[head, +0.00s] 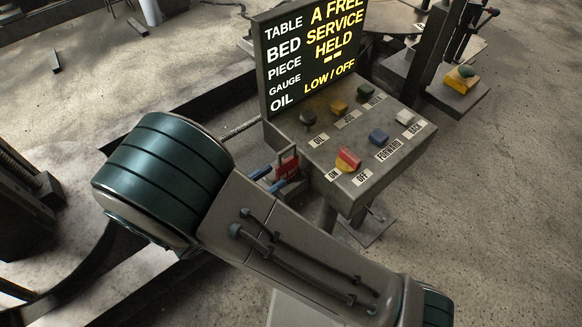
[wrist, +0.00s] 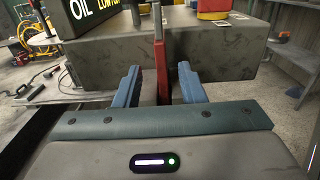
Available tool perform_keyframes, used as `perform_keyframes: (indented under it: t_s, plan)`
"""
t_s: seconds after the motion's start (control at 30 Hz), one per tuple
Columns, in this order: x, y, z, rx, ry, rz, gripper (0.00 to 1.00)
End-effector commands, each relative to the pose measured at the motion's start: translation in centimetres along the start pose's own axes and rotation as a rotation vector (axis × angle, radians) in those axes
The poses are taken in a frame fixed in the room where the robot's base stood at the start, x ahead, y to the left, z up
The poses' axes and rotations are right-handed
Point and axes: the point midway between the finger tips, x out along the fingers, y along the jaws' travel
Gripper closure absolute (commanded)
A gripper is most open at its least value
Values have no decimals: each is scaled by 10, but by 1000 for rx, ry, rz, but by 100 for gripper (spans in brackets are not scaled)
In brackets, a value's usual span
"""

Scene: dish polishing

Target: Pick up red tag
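The red tag (head: 287,163) hangs at the left side of the control box in the head view. In the wrist view the red tag (wrist: 162,70) is seen edge-on as a narrow upright strip with a grey shackle above it. My gripper (head: 271,179) has blue fingers and is at the tag in the head view. In the wrist view my gripper (wrist: 160,82) is open, with one finger on each side of the tag and a visible gap to each. The tag's lower end is hidden behind the gripper body.
The grey control box (head: 345,187) with several coloured buttons stands just beyond the tag. A lit sign (head: 310,55) rises behind it. A second pedestal with a yellow and green button (head: 461,78) is at upper right. Floor at right is clear.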

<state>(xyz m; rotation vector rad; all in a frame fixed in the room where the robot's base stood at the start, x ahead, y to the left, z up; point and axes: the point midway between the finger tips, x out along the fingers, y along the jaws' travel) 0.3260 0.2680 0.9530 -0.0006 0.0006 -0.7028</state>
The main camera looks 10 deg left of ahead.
Motion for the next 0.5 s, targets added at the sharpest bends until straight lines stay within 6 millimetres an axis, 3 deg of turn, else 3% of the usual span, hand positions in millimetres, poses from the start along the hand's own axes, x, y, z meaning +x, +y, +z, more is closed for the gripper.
perform_keyframes:
  t_s: [0.3,0.5]
  plan:
    - [44,-3,4,-1,-2,-6,64]
    - [54,-3,2,0,-1,-4,64]
